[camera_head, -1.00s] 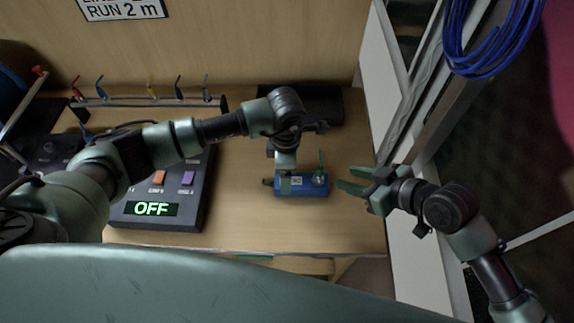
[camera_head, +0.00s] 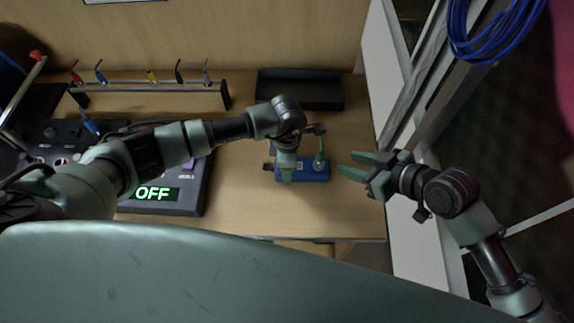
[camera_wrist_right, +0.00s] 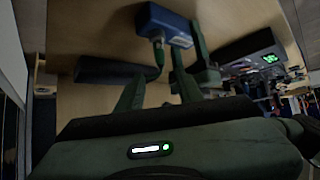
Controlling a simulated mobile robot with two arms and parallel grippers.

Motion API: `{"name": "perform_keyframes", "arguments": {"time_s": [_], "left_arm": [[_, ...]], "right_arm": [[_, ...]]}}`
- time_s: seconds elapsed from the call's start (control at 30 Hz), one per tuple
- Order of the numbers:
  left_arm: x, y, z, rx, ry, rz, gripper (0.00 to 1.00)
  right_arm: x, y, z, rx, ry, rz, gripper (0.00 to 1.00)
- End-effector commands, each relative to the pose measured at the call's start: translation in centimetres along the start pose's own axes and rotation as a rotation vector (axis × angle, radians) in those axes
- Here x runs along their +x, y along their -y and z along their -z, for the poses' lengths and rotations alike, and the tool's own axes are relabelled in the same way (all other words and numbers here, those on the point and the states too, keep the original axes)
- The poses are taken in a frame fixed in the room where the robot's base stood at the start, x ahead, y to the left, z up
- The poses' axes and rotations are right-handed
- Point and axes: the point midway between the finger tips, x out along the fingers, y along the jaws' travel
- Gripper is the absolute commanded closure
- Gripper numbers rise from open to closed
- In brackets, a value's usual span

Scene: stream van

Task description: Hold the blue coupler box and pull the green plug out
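The blue coupler box (camera_head: 316,172) lies on the wooden desk. The green plug (camera_head: 321,150) stands upright in the right end of its top. My left gripper (camera_head: 286,172) reaches down over the box's left part, its fingers around the box and seemingly closed on it. My right gripper (camera_head: 346,163) is open and empty, just right of the box, fingers pointing at it. In the right wrist view the blue box (camera_wrist_right: 165,20) and green plug (camera_wrist_right: 159,50) show beyond and between my right fingers (camera_wrist_right: 158,88), apart from them.
A dark tray (camera_head: 300,104) sits at the back of the desk. A rack (camera_head: 150,94) with several coloured leads stands at the back left. A control panel (camera_head: 185,208) reading OFF lies under my left arm. A blue cable coil (camera_head: 490,35) hangs at upper right.

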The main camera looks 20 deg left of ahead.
Motion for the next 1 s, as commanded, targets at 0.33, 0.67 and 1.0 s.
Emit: {"name": "perform_keyframes", "arguments": {"time_s": [0.33, 0.67, 1.0], "left_arm": [[0.0, -0.1, 0.0, -0.001, 0.000, -0.001, 1.00], [-0.1, -0.1, 0.0, -0.001, 0.001, -0.001, 1.00], [0.0, -0.1, 0.0, -0.001, 0.000, -0.001, 1.00]], "right_arm": [[0.3, -0.3, 0.3, -0.011, 0.012, 0.006, 0.37], [2.5, -2.8, 3.9, -0.225, 0.262, 0.161, 0.37], [1.1, -3.5, 7.5, -0.429, 0.480, 0.321, 0.37]]}}
